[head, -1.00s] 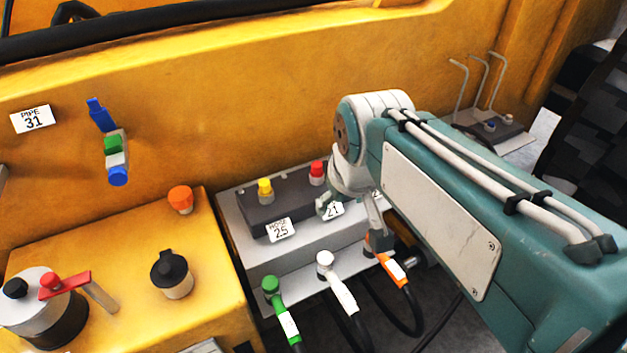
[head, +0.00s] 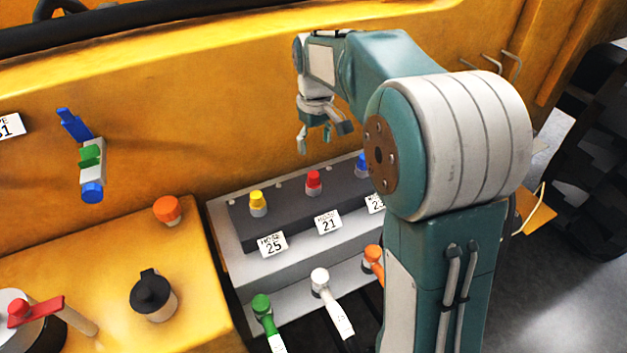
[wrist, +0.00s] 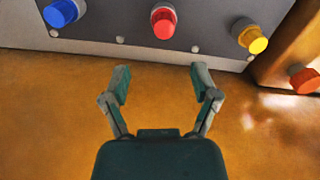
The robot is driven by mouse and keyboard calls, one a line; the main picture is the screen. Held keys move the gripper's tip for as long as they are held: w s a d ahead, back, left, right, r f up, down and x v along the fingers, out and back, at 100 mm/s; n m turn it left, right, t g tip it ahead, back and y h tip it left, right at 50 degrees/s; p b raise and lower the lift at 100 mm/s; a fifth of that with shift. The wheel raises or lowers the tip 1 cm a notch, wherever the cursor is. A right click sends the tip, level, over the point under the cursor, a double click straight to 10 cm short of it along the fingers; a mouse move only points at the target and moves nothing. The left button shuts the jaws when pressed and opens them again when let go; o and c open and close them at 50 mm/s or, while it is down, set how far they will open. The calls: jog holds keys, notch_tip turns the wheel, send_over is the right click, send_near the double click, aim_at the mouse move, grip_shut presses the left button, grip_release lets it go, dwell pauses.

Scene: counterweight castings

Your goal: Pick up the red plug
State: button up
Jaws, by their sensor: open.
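The red plug (head: 314,183) sits upright on the dark block between the yellow plug and the blue plug, above the label reading 21. It also shows in the wrist view (wrist: 163,22), at the top middle, beyond my fingertips. My gripper (head: 315,146) hangs fingers down above and behind the red plug, near the yellow wall. In the wrist view my gripper (wrist: 158,75) has its two fingers spread apart with nothing between them. It does not touch the plug.
The yellow plug (head: 258,203) and the blue plug (head: 362,164) flank the red one. Green (head: 262,305), white (head: 320,281) and orange (head: 374,256) hose ends stand on the lower ledge. An orange cap (head: 167,210) and black-topped knob (head: 153,295) stand on the yellow box at left.

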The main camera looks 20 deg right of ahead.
aim_at(313, 174)
jog(key=f, duration=0.9)
jog(key=shift+s+a+f, duration=0.2)
jog(key=shift+f, duration=0.15)
jog(key=c, duration=0.9)
